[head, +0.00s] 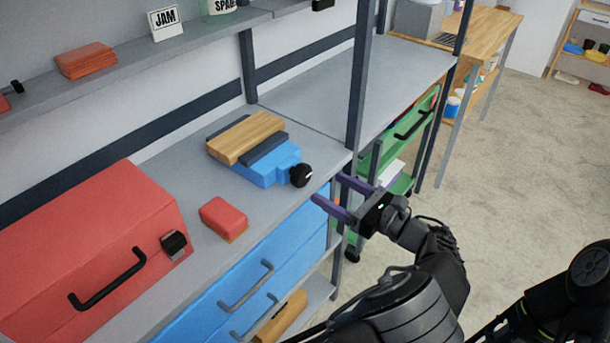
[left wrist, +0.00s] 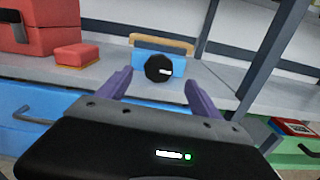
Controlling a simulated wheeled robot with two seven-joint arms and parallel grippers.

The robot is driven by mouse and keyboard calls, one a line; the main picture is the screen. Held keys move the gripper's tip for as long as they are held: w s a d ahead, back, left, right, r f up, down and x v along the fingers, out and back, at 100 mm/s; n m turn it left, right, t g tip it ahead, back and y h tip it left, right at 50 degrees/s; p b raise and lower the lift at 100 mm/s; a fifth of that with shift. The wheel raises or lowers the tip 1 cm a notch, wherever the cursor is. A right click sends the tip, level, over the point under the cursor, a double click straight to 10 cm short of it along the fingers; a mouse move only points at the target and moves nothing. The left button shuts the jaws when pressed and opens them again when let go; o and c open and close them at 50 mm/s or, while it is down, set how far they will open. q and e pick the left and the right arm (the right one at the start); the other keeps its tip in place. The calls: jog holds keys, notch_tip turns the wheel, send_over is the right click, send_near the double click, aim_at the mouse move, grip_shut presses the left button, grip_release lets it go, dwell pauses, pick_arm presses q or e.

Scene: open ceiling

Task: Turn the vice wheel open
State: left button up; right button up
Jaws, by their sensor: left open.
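The blue vice (head: 268,172) sits on the grey shelf with a wooden block (head: 246,137) between its dark jaws. Its black round wheel (head: 301,175) faces the front edge of the shelf and has a small white mark. My left gripper (head: 328,188) is open and empty, in front of the wheel and apart from it. In the left wrist view the wheel (left wrist: 159,69) shows between and beyond the two purple fingers (left wrist: 158,90). The vice body (left wrist: 178,62) is partly hidden behind the wheel there. My right gripper does not show; only a dark arm part is at lower right.
A red toolbox (head: 90,250) and a small red block (head: 223,218) stand left of the vice on the shelf (head: 185,160). Blue drawers (head: 240,270) are below. A shelf post (head: 360,80) rises behind the gripper, with a green cart (head: 400,150) beyond.

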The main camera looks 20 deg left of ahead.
aim_at(305, 176)
pick_arm(q)
jog(key=shift+a, duration=0.15)
jog(key=p+x, duration=0.1)
jog(key=x, duration=0.6)
jog(key=shift+w+a, duration=0.1)
jog(key=shift+a, duration=0.2)
jog(key=shift+c, duration=0.5)
jog(key=c, duration=1.2)
